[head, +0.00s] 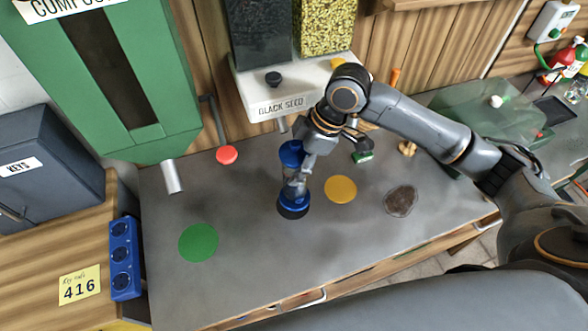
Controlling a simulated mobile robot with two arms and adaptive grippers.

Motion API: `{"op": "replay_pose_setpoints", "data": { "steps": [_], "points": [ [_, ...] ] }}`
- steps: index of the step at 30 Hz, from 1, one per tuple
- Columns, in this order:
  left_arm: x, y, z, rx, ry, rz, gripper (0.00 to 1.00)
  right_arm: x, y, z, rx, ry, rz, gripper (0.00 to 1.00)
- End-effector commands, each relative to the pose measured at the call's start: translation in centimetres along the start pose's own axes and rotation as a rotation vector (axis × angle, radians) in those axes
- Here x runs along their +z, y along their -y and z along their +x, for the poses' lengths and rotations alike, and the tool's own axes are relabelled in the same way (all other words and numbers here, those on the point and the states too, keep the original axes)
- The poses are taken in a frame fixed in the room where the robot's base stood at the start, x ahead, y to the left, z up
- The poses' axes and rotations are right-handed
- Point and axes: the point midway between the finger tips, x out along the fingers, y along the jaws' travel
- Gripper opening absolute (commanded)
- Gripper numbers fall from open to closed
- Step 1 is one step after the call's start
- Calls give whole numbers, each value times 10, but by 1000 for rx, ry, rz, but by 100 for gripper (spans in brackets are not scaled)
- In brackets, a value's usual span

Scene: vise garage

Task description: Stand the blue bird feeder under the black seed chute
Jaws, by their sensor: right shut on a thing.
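The blue bird feeder (291,150) has a blue top, a clear middle and a blue base. It is upright or nearly so over the grey bench. My right gripper (304,168) is shut on its middle, partly hiding it. Whether its base touches the bench or hangs just above it I cannot tell. The black seed chute (283,125) shows as a short grey spout under the white shelf labelled BLACK SEED (281,106), beyond the feeder in the picture. My left gripper is not in view.
Green (198,242) and yellow (340,189) discs and a dark round patch (401,200) mark the bench. A small green object (362,157) lies behind my arm. The bench's front left is clear.

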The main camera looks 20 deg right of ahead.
Motion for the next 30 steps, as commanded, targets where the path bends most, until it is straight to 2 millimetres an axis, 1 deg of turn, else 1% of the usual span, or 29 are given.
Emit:
{"op": "replay_pose_setpoints", "data": {
  "steps": [2, 4, 9, 12, 21, 22, 23, 24, 25, 30],
  "points": [
    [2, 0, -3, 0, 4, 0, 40, -3, -1, 8, -2, 0, -1, 0],
    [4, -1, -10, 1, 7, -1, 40, 0, -1, 15, -4, 1, 1, 0],
    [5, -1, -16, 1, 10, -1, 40, 8, -1, 32, -1, 1, 0, 0],
    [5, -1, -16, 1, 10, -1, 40, 9, -1, 35, 1, 0, -1, 0],
    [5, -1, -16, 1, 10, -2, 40, 10, -1, 38, 0, 0, -1, 0],
    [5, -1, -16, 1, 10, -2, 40, 11, -1, 38, -1, 1, -1, 58],
    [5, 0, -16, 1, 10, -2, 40, 11, -1, 38, -1, 1, -1, 64],
    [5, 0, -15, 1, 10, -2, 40, 11, -1, 38, -1, 1, -1, 73],
    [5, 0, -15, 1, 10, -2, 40, 11, -1, 38, -1, 1, -1, 75],
    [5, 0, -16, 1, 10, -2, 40, 11, -1, 38, -1, 1, -1, 75]
  ]
}}
